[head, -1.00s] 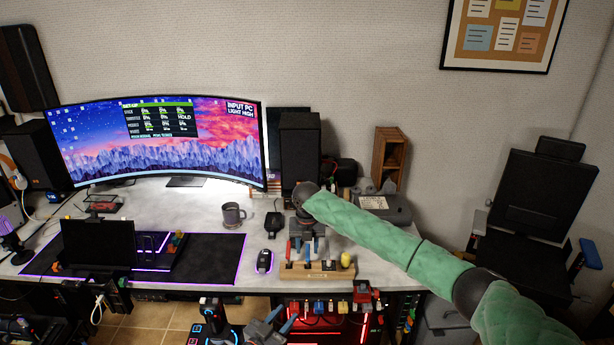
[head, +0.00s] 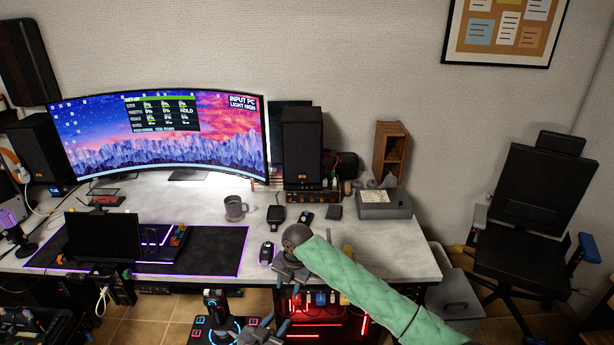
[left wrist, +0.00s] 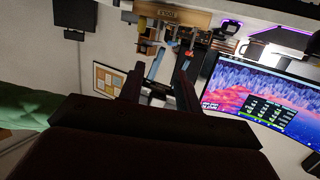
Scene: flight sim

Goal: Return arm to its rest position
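My right gripper (head: 288,270) is at the end of the green-sleeved arm (head: 355,285), which comes in from the lower right. It hangs at the front edge of the desk (head: 390,245). Its fingers look spread, and I see nothing held in them. My left gripper (head: 265,331) is lower, in front of the desk near the bottom edge. In the left wrist view its two dark fingers (left wrist: 158,92) stand apart with nothing gripped between them. The green sleeve also shows at the left of that view (left wrist: 25,108).
A black chair (head: 530,215) is at the right.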

